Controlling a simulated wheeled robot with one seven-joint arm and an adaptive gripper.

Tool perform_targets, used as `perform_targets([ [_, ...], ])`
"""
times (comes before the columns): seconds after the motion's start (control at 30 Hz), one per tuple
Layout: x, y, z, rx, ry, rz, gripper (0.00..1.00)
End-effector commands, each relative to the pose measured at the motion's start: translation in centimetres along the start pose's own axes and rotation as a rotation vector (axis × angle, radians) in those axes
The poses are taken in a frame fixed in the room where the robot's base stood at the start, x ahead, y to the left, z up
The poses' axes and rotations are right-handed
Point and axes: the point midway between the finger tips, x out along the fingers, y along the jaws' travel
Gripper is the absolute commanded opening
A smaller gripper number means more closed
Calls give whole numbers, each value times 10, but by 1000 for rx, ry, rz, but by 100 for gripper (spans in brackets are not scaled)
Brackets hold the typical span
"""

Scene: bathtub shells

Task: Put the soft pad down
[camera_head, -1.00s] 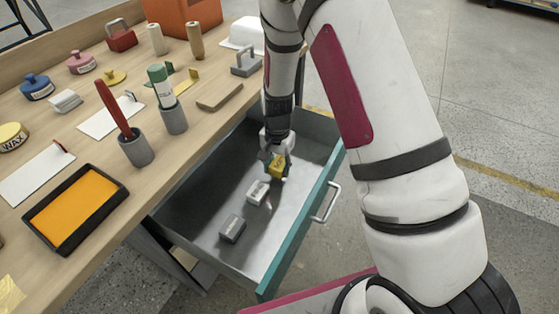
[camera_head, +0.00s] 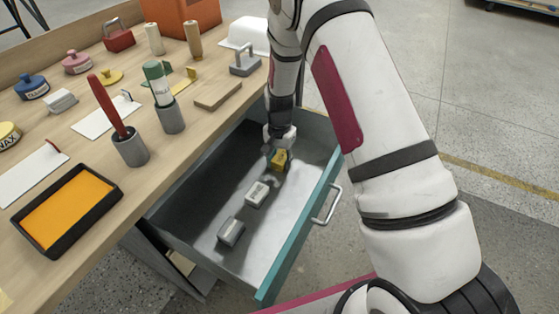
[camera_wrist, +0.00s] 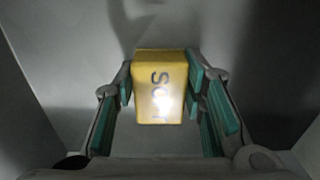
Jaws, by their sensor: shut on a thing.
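The soft pad is a small yellow block (camera_head: 280,160) with dark lettering that reads like "SOFT", partly hidden, in the wrist view (camera_wrist: 160,88). My gripper (camera_head: 277,153) is shut on it, with teal-lined fingers on both sides of the block in the wrist view (camera_wrist: 160,95). The gripper points down inside the open drawer (camera_head: 190,195), near its far end. I cannot tell whether the pad touches the drawer floor. A whitish block (camera_head: 256,194) and a grey block (camera_head: 231,232) lie on the drawer floor, nearer the front left of the pad.
The drawer's teal front with a handle (camera_head: 328,204) stands to the right. The wooden bench (camera_head: 180,150) on the left holds a black tray with an orange pad (camera_head: 68,208), grey cups (camera_head: 130,148) and several tools. The drawer's left floor is bare.

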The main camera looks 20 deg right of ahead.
Motion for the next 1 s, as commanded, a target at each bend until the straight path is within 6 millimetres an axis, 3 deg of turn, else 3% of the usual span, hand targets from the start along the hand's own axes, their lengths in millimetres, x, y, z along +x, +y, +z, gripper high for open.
perform_targets([
  [0.13,4,0,0,0,-1,1,12],
  [0.17,3,0,0,0,0,1,42],
  [0.23,3,0,0,0,-1,1,58],
  [0.67,-5,0,0,0,1,-1,58],
  [1.0,-71,0,0,1,2,-2,58],
])
